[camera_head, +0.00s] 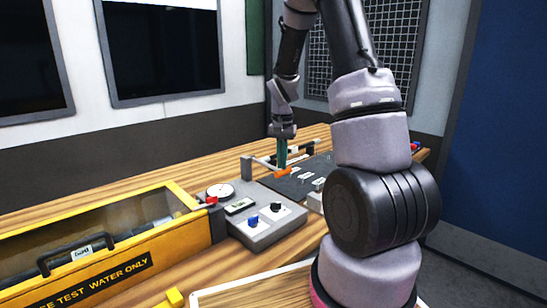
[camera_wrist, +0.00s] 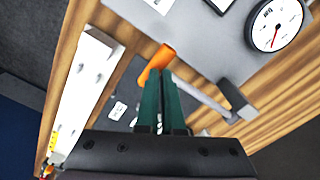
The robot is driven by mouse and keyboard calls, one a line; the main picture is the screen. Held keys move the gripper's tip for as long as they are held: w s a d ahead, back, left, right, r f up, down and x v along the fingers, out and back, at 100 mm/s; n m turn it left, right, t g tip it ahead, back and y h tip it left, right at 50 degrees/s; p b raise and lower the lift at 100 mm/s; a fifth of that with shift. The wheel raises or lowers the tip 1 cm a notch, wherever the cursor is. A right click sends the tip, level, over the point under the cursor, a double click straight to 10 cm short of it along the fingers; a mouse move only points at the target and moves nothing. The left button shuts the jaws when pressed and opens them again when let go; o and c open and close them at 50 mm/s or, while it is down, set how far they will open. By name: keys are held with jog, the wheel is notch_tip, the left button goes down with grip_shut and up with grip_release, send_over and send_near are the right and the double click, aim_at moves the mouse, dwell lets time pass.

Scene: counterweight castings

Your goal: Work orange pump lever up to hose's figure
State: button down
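The orange pump lever handle (camera_head: 283,173) sits at the end of a grey rod beside the grey console. In the wrist view the orange handle (camera_wrist: 158,62) lies just beyond my fingertips, and the rod (camera_wrist: 208,100) runs to a dark grey post. My gripper (camera_head: 282,165) points down over the handle. Its green fingers (camera_wrist: 162,75) are close together, with no handle seen between them; contact is unclear. The round pressure gauge (camera_wrist: 276,24) is marked "bar", with a red needle pointing toward the dial's lower part. It also shows in the head view (camera_head: 221,190). Hose figures are unreadable.
A dark mat with small white labels (camera_head: 306,174) lies right of the lever. The grey console (camera_head: 265,232) carries a blue knob and a black knob. A yellow clear-lidded test box (camera_head: 190,250) marked "TEST WATER ONLY" stands left. Bare wooden bench (camera_head: 120,197) shows behind.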

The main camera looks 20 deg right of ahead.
notch_tip(320, 180, up, 8)
dwell(1.0)
jog(key=s+a+r+n+t+y, duration=0.1)
jog(key=s+a+r+t, duration=0.2)
jog(key=s+r, duration=0.6)
jog(key=s+a+r+n+t+y, duration=0.1)
jog(key=s+a+r+t, duration=0.3)
jog(key=s+r, duration=0.5)
jog(key=s+a+n, duration=0.1)
jog(key=s, duration=0.3)
jog(key=shift+w, duration=0.1)
dwell(1.4)
